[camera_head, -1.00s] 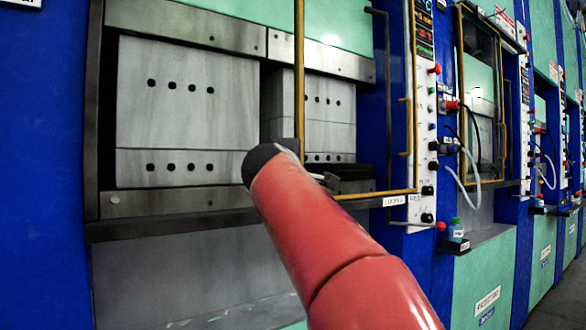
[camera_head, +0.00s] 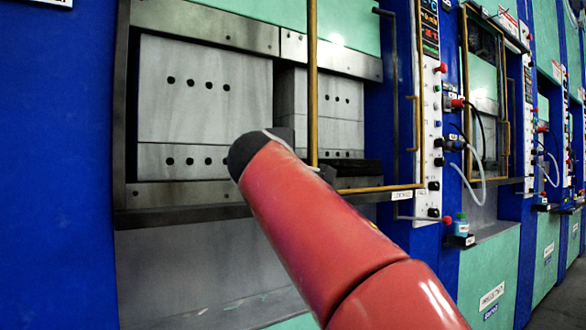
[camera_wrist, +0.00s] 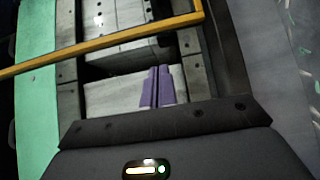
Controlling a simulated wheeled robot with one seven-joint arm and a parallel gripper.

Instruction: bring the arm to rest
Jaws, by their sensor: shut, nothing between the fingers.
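My red arm (camera_head: 325,235) reaches from the lower right up toward the press (camera_head: 205,95) in the head view. Its dark joint end (camera_head: 250,153) shows in front of the press opening's lower part. My gripper is hidden in the head view. In the wrist view, my gripper (camera_wrist: 158,72) shows as two purple fingers side by side, shut with nothing between them. Beyond them are pale grey press blocks (camera_wrist: 118,97). I cannot tell how far the fingers are from these blocks.
A yellow guard rail (camera_head: 313,90) stands upright before the press, and another shows across the wrist view (camera_wrist: 105,41). A control panel (camera_head: 432,110) and a small bottle (camera_head: 461,226) are to the right. More presses line the right side, with grey floor (camera_head: 572,285) beside them.

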